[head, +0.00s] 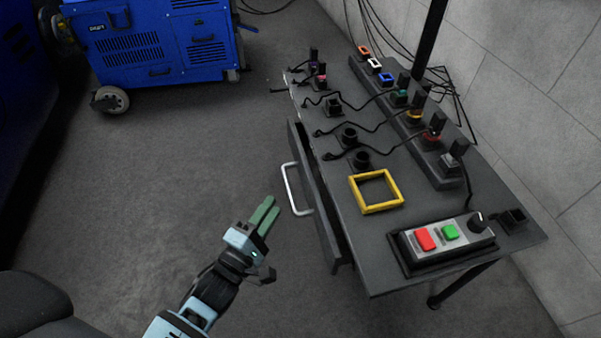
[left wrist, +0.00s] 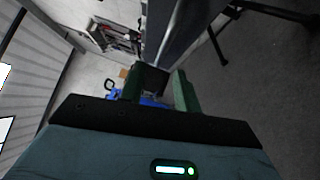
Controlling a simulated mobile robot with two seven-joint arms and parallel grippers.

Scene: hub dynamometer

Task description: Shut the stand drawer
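The stand drawer (head: 318,205) is partly out from the left side of the grey stand (head: 318,136), leaving a gap along its top. Its pale bar handle (head: 291,189) faces left. My left gripper (head: 268,207) has green fingers and is just left of the handle, apart from it in the head view. In the left wrist view the fingers (left wrist: 158,88) stand apart with a gap between them, and nothing is clearly held. A dark shape shows beyond the gap; I cannot tell what it is. My right gripper is in neither view.
The stand top carries a yellow square frame (head: 376,191), a control box (head: 445,243) with red and green buttons, and several plugs with cables. A blue wheeled machine (head: 150,45) stands at the back left. The floor (head: 190,160) left of the drawer is clear.

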